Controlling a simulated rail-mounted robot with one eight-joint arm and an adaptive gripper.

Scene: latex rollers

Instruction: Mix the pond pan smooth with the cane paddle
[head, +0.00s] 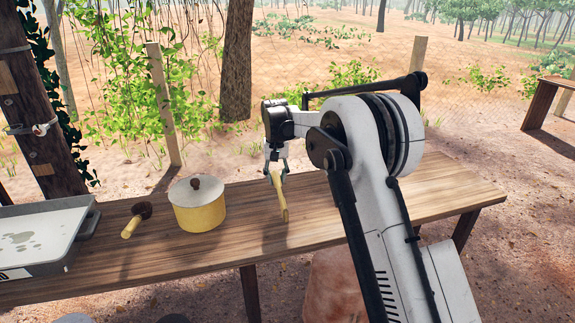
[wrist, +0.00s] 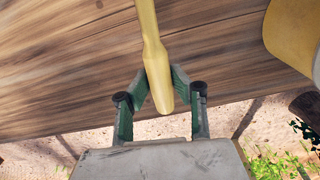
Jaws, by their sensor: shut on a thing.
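The cane paddle (head: 280,197) is a pale yellow stick with a wider, flattened part, pointing down and tilted over the wooden table. My gripper (head: 275,172) is shut on its upper end. In the wrist view the paddle (wrist: 152,50) runs between the two green-padded fingers of my gripper (wrist: 158,92). I cannot tell whether its lower end touches the tabletop. A shallow grey pan (head: 45,240) with a pale inside and a grey-green blotch stands at the far left, cut off by the picture edge; it appears to be the pond pan. My gripper is well to its right.
A yellow pot (head: 199,213) with a white lid and dark knob stands between the pan and my gripper. A short tool (head: 134,221) with a dark round head and yellow handle lies between pot and pan. The table's (head: 430,196) right part looks clear. A post rises behind the pan.

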